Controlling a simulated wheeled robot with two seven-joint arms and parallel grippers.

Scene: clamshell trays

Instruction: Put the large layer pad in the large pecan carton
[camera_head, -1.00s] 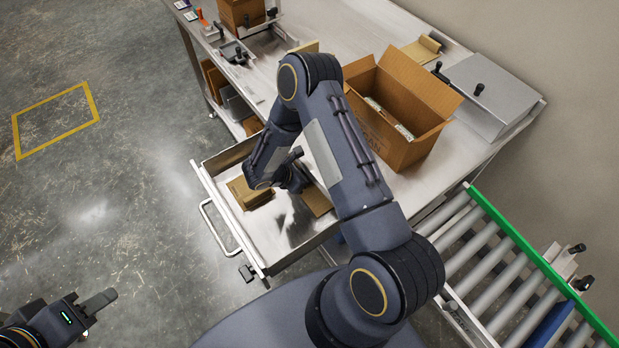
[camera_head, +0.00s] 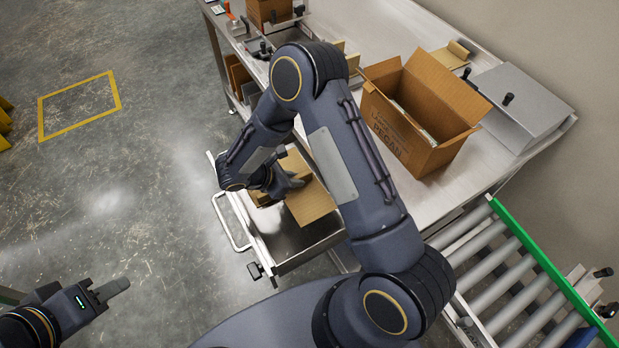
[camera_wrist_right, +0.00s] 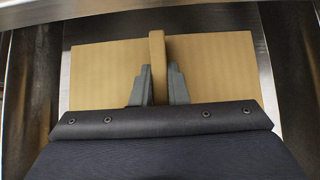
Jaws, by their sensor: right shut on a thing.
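The large layer pad (camera_head: 312,203) is a flat tan cardboard sheet, held just above the open drawer. My right gripper (camera_head: 290,182) is shut on it. In the right wrist view the gripper's fingers (camera_wrist_right: 159,84) pinch an upright tan tab (camera_wrist_right: 157,50) on the pad (camera_wrist_right: 210,70). The large pecan carton (camera_head: 405,142) stands open on the steel bench, with PECAN printed on its front. Its inside is mostly hidden by its walls. My left gripper (camera_head: 118,287) is over the floor at lower left, far from both; its jaw opening is unclear.
The steel drawer (camera_head: 285,262) stands pulled out, with another tan stack (camera_head: 258,198) partly hidden behind my right arm. A grey sloped cover (camera_head: 530,97) is right of the carton. A roller conveyor (camera_head: 500,265) with a green rail lies at lower right. A smaller carton (camera_head: 270,12) stands at the back.

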